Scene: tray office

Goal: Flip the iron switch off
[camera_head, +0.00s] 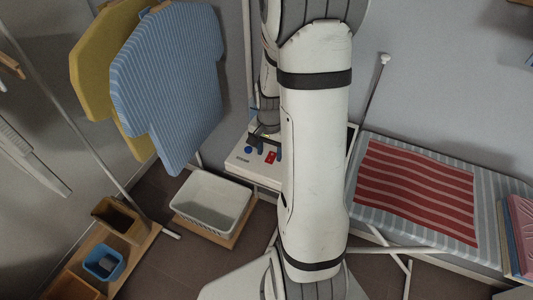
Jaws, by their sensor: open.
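A white control box (240,161) stands left of my arm, partly hidden behind it. On its top are a red switch (270,157) and a round blue knob (248,150). Whether the red switch is on or off is too small to tell. My gripper (265,141) is open and points down over the box, close to the red switch and the knob. I cannot tell whether a finger touches the switch. The iron itself is not clearly visible.
An ironing board (366,192) with a red striped cloth (417,190) lies right. A blue striped shirt (168,75) and a yellow shirt (92,65) hang left.

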